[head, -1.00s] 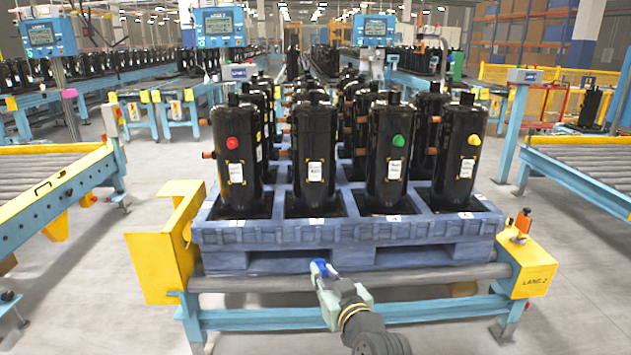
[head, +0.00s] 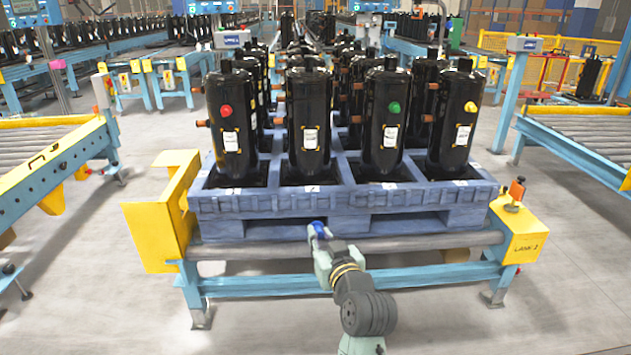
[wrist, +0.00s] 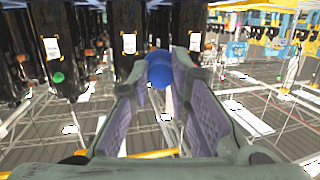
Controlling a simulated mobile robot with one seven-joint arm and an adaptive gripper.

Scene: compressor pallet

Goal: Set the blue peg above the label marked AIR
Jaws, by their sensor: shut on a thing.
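My gripper (head: 318,233) is shut on the blue peg (head: 319,229), in front of the pallet's near side in the head view. In the wrist view the blue peg (wrist: 159,72) sits between the fingertips, clear of the compressors. The front row has black compressors with white labels; their print is too small to read. The second compressor from the left (head: 309,105) has a label (head: 310,138) and no peg visible above it. A red peg (head: 225,111), a green peg (head: 394,107) and a yellow peg (head: 470,106) sit above the other front labels.
The compressors stand in a blue pallet (head: 345,201) on a roller stand with a yellow left guard (head: 155,235) and a yellow right end box (head: 518,233). Roller conveyors (head: 60,175) flank it on both sides. Floor is clear between them.

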